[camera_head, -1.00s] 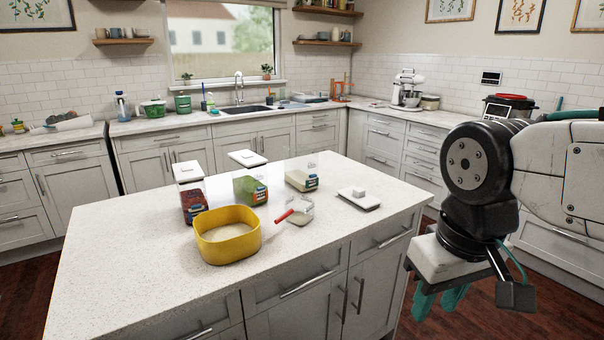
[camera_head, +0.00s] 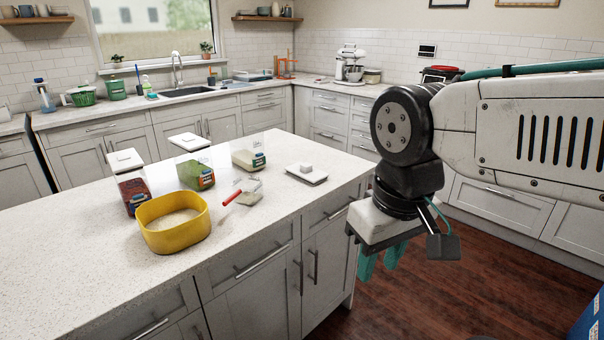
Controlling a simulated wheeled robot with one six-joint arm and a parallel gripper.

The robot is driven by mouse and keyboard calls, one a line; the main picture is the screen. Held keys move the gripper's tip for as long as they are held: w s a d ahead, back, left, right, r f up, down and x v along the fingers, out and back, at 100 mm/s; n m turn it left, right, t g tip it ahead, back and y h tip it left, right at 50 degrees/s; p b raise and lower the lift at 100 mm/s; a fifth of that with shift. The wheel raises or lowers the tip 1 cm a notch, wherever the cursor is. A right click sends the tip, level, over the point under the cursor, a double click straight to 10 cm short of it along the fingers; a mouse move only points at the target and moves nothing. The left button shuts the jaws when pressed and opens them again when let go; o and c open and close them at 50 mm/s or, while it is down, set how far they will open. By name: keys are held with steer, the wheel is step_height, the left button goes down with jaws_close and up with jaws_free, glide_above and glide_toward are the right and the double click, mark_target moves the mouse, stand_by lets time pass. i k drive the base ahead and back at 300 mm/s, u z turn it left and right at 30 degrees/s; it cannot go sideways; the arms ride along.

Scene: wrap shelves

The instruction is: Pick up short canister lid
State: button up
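A white lid with a square knob (camera_head: 306,173) lies flat on the right part of the island top. Two more white lids show at the left lid (camera_head: 125,161) and the back lid (camera_head: 188,141). I cannot tell whether these rest on canisters or behind them. Nearby stand a clear canister with red contents (camera_head: 134,196), one with green contents (camera_head: 195,174) and one with pale contents (camera_head: 249,160). My gripper (camera_head: 381,259) points down beyond the island's right edge, right of the nearest lid and apart from it. Its teal fingers are apart with nothing visible between them.
A yellow tub (camera_head: 174,236) and a small clear scoop with a red handle (camera_head: 241,193) sit on the island top (camera_head: 70,250). The island's front left is bare. Open wooden floor (camera_head: 430,300) lies right of the island. A blue object (camera_head: 588,325) shows at the lower right.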

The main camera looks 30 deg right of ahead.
mark_target(315, 176)
steer(key=k, duration=0.6)
steer(key=z, duration=0.7)
steer(key=i, duration=1.95)
steer(key=u, duration=0.7)
